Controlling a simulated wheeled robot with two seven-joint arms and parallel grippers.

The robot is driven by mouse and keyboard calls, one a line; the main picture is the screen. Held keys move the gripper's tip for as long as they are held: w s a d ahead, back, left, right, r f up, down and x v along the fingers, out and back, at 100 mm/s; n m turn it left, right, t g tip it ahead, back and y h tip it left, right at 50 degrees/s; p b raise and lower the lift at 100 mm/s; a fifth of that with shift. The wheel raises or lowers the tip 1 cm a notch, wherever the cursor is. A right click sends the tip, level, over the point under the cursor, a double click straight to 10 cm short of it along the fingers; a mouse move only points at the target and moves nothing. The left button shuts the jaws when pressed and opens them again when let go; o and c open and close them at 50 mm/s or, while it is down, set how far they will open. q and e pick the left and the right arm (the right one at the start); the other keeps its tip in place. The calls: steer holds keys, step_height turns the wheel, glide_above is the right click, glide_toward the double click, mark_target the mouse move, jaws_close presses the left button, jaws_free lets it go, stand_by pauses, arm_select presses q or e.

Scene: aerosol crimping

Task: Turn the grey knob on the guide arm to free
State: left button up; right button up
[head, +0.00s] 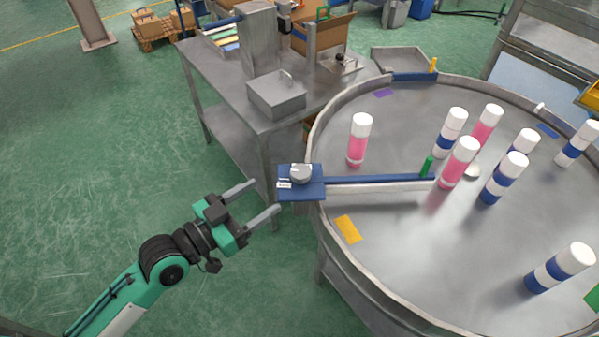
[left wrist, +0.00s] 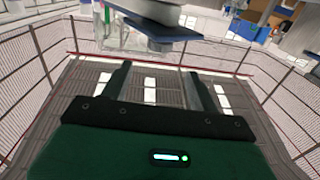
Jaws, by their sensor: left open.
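The grey knob (head: 300,173) sits on the blue mounting plate (head: 311,189) at the left rim of the round table. The blue guide arm (head: 380,179) runs from that plate to the right over the table, with a green peg (head: 427,166) near its far end. A small white label (head: 284,185) lies beside the knob; its text is too small to read. My left gripper (head: 267,198) is open and empty, left of the plate and apart from it. In the left wrist view its two fingers (left wrist: 157,78) are spread, with the blue plate (left wrist: 150,27) above and beyond them. My right gripper is not in view.
The round metal table (head: 390,260) holds several pink or blue-banded white-capped cans, one pink can (head: 359,139) standing near the guide arm. A steel bench (head: 220,75) with a grey box (head: 276,95) stands behind. Green floor around my left arm is clear.

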mark_target(307, 167)
arm_select(q)
steer(key=p+x, duration=0.3)
steer(key=x, duration=0.8)
steer(key=shift+w+d+r+p, duration=0.15)
steer(key=shift+w+d+p, duration=0.05)
steer(key=shift+d+p, duration=0.15)
steer(key=shift+w+d, duration=0.5)
steer(key=shift+d, duration=0.05)
